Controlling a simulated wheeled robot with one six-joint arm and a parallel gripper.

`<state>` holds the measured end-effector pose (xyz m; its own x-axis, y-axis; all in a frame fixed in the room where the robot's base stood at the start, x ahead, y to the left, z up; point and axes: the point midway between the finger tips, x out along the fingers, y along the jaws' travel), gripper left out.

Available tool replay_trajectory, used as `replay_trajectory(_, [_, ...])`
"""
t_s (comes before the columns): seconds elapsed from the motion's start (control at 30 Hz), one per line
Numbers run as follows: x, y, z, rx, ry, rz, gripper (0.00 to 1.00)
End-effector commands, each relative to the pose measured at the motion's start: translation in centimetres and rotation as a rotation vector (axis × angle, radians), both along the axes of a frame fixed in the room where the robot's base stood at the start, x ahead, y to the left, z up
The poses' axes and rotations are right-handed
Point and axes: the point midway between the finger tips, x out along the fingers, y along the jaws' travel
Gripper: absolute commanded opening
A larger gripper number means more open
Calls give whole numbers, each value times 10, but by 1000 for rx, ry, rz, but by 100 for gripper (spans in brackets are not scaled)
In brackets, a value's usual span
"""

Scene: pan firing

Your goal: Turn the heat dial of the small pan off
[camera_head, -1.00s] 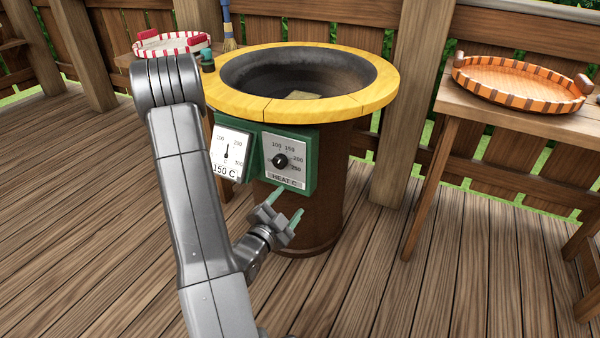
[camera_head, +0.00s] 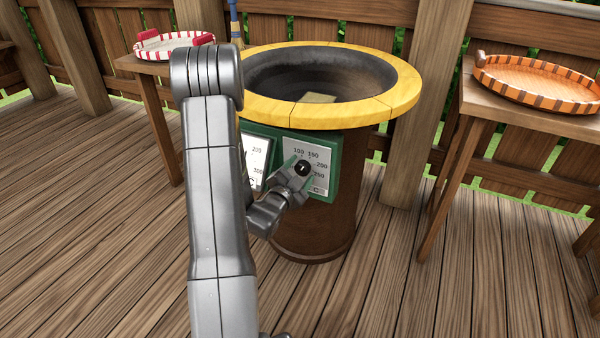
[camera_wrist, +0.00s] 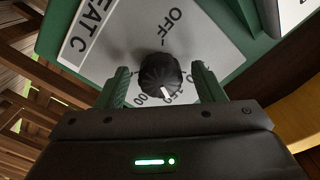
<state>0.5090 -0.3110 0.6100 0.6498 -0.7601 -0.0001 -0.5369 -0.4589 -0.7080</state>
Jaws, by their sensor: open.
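The heat dial is a black round knob (camera_head: 303,168) on a light plate with numbers, set in a green panel (camera_head: 331,178) on the front of the brown, yellow-rimmed pan (camera_head: 398,98). In the wrist view the dial (camera_wrist: 160,75) is close and central. Its white mark points down toward the numbers, away from the word OFF at the upper right. My gripper (camera_wrist: 160,71) is open, with one green finger on each side of the dial. I cannot tell whether they touch it. In the head view my gripper (camera_head: 300,172) partly covers the plate.
A second gauge plate (camera_head: 255,160) left of the dial is partly hidden by my arm. A pale block (camera_head: 318,98) lies in the pan. A red-and-white tray (camera_head: 172,45) stands on a table at left, an orange tray (camera_head: 540,82) on a table at right.

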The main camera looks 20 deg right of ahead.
Motion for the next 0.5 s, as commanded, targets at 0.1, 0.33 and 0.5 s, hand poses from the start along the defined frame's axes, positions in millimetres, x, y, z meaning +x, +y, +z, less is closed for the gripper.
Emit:
replay_trajectory(0.1, [2, -2, 0, -1, 0, -1, 62])
replay_trajectory(0.33, [2, -2, 0, 0, 0, 0, 56])
replay_trajectory(0.5, [2, -2, 0, 0, 0, 0, 23])
